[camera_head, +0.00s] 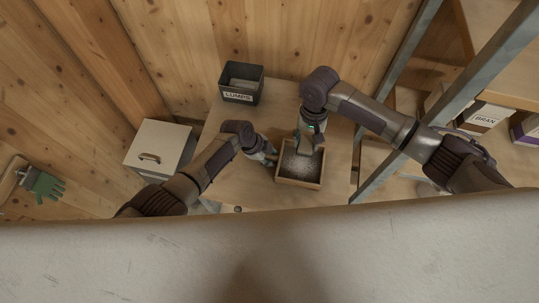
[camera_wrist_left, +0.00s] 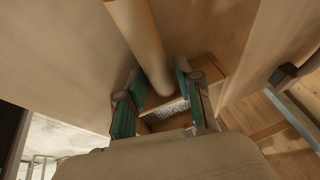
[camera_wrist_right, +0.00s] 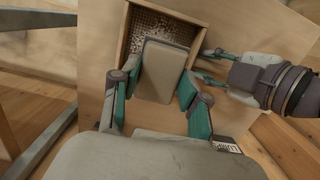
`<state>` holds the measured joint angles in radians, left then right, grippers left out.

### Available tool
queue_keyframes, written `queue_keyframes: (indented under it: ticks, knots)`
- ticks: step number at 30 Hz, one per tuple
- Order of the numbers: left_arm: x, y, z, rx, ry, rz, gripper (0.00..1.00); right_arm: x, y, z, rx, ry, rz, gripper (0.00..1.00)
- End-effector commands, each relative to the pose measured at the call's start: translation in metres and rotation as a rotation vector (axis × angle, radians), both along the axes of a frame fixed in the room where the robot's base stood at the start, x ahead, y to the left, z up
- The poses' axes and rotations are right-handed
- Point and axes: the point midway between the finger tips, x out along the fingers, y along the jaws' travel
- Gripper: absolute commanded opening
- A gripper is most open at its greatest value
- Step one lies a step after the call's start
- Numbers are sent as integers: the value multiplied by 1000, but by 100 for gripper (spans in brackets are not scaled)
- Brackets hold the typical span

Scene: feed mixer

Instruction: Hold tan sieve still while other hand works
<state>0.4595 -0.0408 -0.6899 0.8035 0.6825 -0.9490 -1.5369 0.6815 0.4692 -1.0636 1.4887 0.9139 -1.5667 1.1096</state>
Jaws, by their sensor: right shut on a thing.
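The tan sieve (camera_head: 283,180) is a square wooden tray with a speckled grey mesh, lying on the table in the head view. In the right wrist view its wooden frame (camera_wrist_right: 125,35) shows at the top. My right gripper (camera_wrist_right: 157,75) is shut on a tan block (camera_wrist_right: 165,70) with rounded edges, held over the sieve. My left gripper (camera_head: 272,157) is at the sieve's left side, its fingers apart; whether they touch the frame I cannot tell.
A dark bin labelled LUMPS (camera_head: 239,97) stands at the back of the table (camera_head: 222,120). A pale lidded box (camera_head: 158,147) is at left. A BRAN box (camera_head: 484,116) is on the right shelf behind a metal post. A green glove (camera_head: 46,186) lies far left.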

Motion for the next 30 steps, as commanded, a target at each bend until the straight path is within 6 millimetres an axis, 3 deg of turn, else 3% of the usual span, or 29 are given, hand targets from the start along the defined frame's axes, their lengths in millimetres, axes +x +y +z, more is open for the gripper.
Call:
queue_keyframes:
  ticks: [1, 5, 30]
  knots:
    - [0, 0, 0, 0, 0, 0, 22, 0, 0, 0, 0, 0, 0, 17]
    - [0, 0, 0, 0, 0, 0, 0, 0, 0, 0, 0, 0, 0, 17]
    - [0, 0, -1, 1, 1, 0, 0, 0, 0, 0, 0, 0, 0, 17]
